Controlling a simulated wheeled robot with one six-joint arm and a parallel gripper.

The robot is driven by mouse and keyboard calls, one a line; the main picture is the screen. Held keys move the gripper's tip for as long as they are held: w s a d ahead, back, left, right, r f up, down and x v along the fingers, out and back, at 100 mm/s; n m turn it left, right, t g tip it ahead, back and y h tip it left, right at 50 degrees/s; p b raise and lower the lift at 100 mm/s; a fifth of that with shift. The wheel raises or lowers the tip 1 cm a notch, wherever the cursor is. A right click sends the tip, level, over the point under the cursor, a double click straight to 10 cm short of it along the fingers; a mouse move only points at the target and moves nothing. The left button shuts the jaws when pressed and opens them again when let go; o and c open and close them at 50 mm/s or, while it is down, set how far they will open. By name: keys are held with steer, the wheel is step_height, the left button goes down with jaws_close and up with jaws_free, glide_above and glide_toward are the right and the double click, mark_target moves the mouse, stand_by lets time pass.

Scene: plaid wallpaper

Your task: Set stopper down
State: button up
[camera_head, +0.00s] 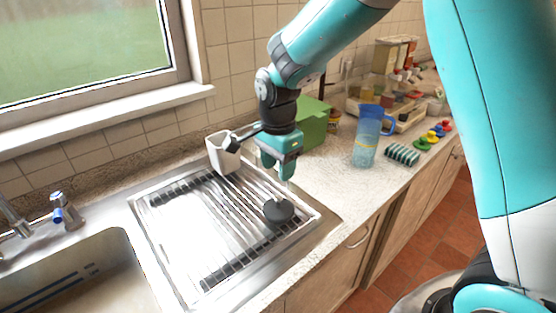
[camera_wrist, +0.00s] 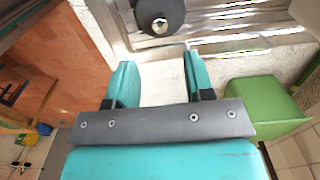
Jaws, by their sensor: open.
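The stopper (camera_head: 279,212) is a dark round disc lying flat on the ribbed metal drainboard (camera_head: 180,255), near its right corner. In the wrist view the stopper (camera_wrist: 160,17) shows at the top edge, partly cut off, with a shiny metal knob at its middle.
A white holder (camera_head: 222,155) with a dark-headed tool stands behind the drainboard. A green box (camera_head: 313,125) is close behind my gripper. A blue pitcher (camera_head: 367,140) and a striped rack (camera_head: 402,154) stand on the counter to the right. The sink (camera_head: 75,280) is at left.

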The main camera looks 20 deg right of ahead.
steer(key=s+a+r+n+y, duration=0.1)
steer(key=s+a+r+n, duration=0.1)
steer(key=s+n, duration=0.5)
steer(key=s+a+r+n+y, duration=0.1)
steer(key=s+r+n, duration=0.4)
steer(key=s+n, duration=0.2)
steer(key=s+a+r+n+y, duration=0.2)
steer(key=s+r+n, duration=0.1)
steer(key=s+n, duration=0.4)
steer(key=s, duration=0.3)
steer(key=shift+s+a+r+n, duration=0.15)
steer(key=shift+a+r+n, duration=0.1)
steer(key=shift+a+n, duration=0.1)
